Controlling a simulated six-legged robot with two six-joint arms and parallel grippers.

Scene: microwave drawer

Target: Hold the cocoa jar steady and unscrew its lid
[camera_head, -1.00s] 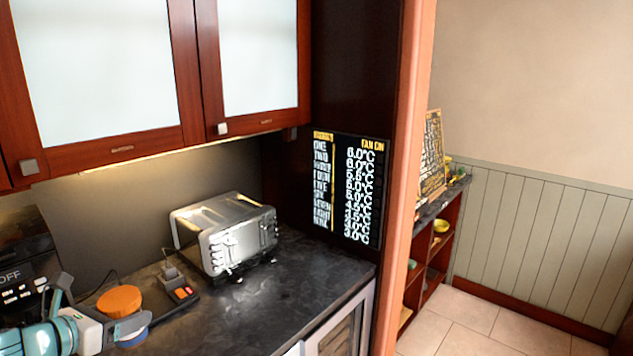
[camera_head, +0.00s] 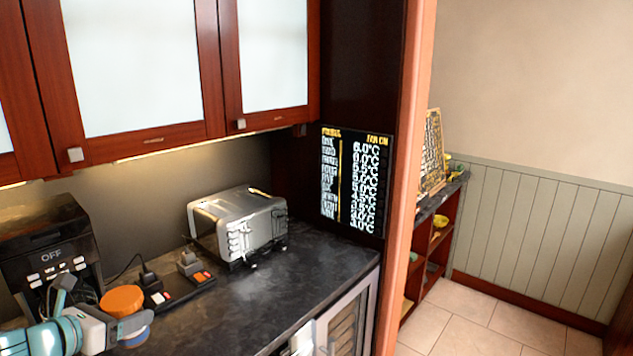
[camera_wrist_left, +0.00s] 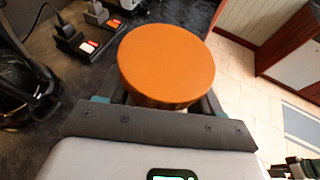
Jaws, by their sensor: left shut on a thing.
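My left gripper (camera_head: 132,325) is shut on the jar's body below the lid. In the left wrist view the orange lid (camera_wrist_left: 167,62) fills the middle, and the fingers (camera_wrist_left: 160,102) flank the jar beneath it. The lid sits on the jar and hides most of the body there. A white and dark part at the bottom of the head view seems to be my right gripper (camera_head: 303,340); its fingertips are not clear.
A coffee machine (camera_head: 50,255) stands left of the jar. Power sockets with plugs (camera_head: 178,283) lie behind it, and a silver toaster (camera_head: 238,225) stands further back. The dark counter (camera_head: 285,290) is clear to the right, ending at its front edge.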

